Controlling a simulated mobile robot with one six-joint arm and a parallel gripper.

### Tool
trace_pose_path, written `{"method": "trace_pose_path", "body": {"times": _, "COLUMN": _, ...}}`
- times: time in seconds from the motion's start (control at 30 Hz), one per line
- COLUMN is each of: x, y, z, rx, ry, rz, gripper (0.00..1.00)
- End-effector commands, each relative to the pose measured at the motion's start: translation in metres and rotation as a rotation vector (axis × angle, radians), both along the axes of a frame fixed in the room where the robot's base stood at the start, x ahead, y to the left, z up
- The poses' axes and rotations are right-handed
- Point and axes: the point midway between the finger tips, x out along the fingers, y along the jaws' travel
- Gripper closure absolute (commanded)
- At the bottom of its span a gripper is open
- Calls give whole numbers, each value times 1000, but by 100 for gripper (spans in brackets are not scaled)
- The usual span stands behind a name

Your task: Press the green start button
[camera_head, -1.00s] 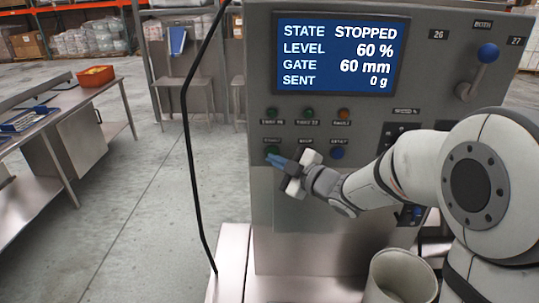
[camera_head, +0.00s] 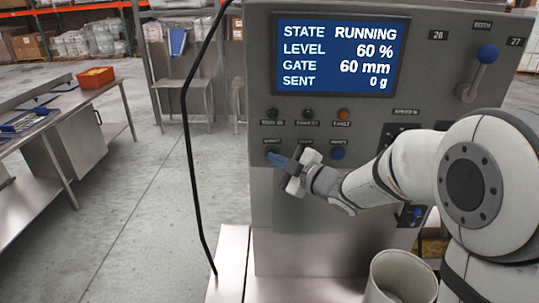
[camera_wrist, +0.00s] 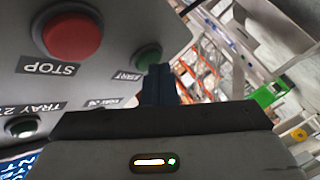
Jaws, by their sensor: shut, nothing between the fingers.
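The green start button (camera_wrist: 149,56) is on the grey control panel (camera_head: 262,200), above its START label in the wrist view. In the head view the start button (camera_head: 271,150) shows just beyond my fingertips. My gripper (camera_head: 272,157) is shut and empty, its blue fingers pointing at the button. In the wrist view the blue fingers (camera_wrist: 157,85) reach up to the button's edge and cover part of it; I cannot tell whether they touch it. The display (camera_head: 340,56) reads STATE RUNNING, LEVEL 60 %, GATE 60 mm, SENT 0 g.
A large red STOP button (camera_wrist: 72,35) is beside the start button. A blue button (camera_head: 337,153) is to the right on the panel. A blue-knobbed lever (camera_head: 487,54) is at upper right. A black cable (camera_head: 190,150) hangs left of the cabinet. A pale bucket (camera_head: 401,277) stands below my arm.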

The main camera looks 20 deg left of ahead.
Motion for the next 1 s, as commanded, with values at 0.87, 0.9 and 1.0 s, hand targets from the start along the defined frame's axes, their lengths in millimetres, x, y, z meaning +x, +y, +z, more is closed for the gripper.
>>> {"method": "trace_pose_path", "body": {"times": 0.87, "x": -15, "y": -3, "z": 0, "rx": 0, "ry": 0, "rz": 0, "gripper": 100}}
{"method": "trace_pose_path", "body": {"times": 0.9, "x": -15, "y": -3, "z": 0, "rx": 0, "ry": 0, "rz": 0, "gripper": 100}}
{"method": "trace_pose_path", "body": {"times": 1.0, "x": -15, "y": -3, "z": 0, "rx": 0, "ry": 0, "rz": 0, "gripper": 100}}
